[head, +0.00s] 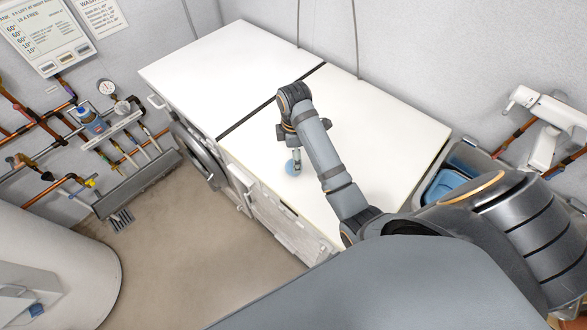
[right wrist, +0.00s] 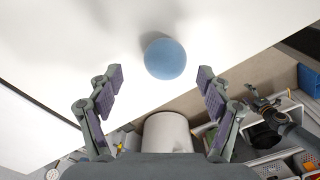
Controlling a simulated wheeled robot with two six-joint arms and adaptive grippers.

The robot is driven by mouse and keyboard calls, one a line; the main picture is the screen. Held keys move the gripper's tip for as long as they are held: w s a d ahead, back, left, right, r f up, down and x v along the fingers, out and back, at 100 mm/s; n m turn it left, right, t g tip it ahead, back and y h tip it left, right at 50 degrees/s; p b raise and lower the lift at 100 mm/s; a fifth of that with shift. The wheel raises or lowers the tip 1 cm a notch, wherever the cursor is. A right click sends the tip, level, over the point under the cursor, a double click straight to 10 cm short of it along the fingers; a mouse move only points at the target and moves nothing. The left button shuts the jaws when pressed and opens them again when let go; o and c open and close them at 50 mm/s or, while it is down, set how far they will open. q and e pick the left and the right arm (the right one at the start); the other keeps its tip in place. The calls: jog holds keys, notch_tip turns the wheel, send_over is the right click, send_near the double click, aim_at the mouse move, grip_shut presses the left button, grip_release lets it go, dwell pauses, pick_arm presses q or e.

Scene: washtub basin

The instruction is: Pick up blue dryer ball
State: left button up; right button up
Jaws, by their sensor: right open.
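The blue dryer ball (head: 293,168) rests on the white worktop close to its front edge. In the right wrist view the ball (right wrist: 165,58) is whole and unobstructed, roughly centred between the fingers and slightly beyond their tips. My right gripper (right wrist: 160,75) is open and empty, with its purple-padded fingers spread wider than the ball. In the head view my right gripper (head: 294,150) hangs over the worktop, right by the ball, and its finger partly overlaps the ball.
The white worktop (head: 390,125) is otherwise clear, with a dark seam across it. Washing machines stand beneath its front. A grey basin with blue inside (head: 449,182) is at the right end. Pipes and a white cylindrical tank (head: 50,265) are at left; the floor (head: 190,230) between is open.

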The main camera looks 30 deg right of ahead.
jog(key=f+b, duration=0.2)
jog(key=f, duration=0.1)
jog(key=shift+s+a+b, duration=0.2)
jog(key=shift+s+b, duration=0.1)
jog(key=shift+s, duration=0.1)
jog(key=shift+f, duration=0.95)
jog(key=shift+w, duration=0.15)
jog(key=shift+r, duration=0.1)
jog(key=c, duration=0.4)
pick_arm(q)
jog(key=f, duration=0.1)
jog(key=s+f, duration=0.2)
jog(key=shift+a+f, duration=0.25)
jog(key=shift+a, duration=0.05)
pick_arm(e)
jog(key=c, duration=0.8)
